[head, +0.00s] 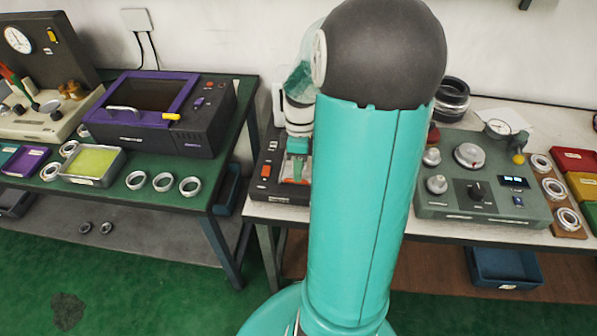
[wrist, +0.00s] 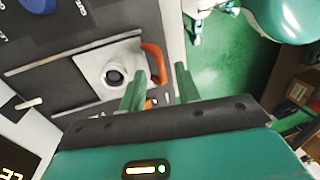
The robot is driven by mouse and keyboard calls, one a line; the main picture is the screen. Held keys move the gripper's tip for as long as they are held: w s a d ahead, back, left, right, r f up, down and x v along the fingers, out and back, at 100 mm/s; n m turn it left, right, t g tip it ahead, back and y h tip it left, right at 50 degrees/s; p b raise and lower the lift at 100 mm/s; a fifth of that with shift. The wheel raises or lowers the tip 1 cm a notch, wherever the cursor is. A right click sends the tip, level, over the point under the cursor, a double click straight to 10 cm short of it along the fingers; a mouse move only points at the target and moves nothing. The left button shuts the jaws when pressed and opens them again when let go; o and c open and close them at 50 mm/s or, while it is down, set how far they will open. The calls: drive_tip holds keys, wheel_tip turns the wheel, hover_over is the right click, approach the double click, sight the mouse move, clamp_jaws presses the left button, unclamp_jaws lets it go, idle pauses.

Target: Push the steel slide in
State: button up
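The steel slide (wrist: 93,66) is a light plate with a dark round opening, lying between two rails on a dark machine (wrist: 45,52) in the wrist view. Its orange handle (wrist: 162,64) is at the slide's right end, near the machine's edge. My gripper (wrist: 161,70) is open, with two green fingers apart; the handle appears between them, nearer the left finger. I cannot tell whether they touch. In the head view the machine (head: 268,158) stands at the bench's left end, partly hidden by my arm. The slide is not clear there.
A grey-green console (head: 450,205) with knobs stands right of my arm, beside a brown board (head: 572,233) with rings. A green bench (head: 205,190) with a purple-framed machine (head: 190,125) is at left. A blue bin (head: 500,270) sits below the right bench. Green floor lies between benches.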

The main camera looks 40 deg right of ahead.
drive_tip(key=shift+x, duration=1.1)
drive_tip(key=shift+c, duration=0.4)
clamp_jaws()
drive_tip(key=shift+w, duration=0.1)
drive_tip(key=w+d, duration=0.4)
drive_tip(key=d, duration=0.1)
drive_tip(key=w+d, duration=0.2)
drive_tip(key=shift+d+r, duration=0.15)
drive_tip(key=shift+d, duration=0.25)
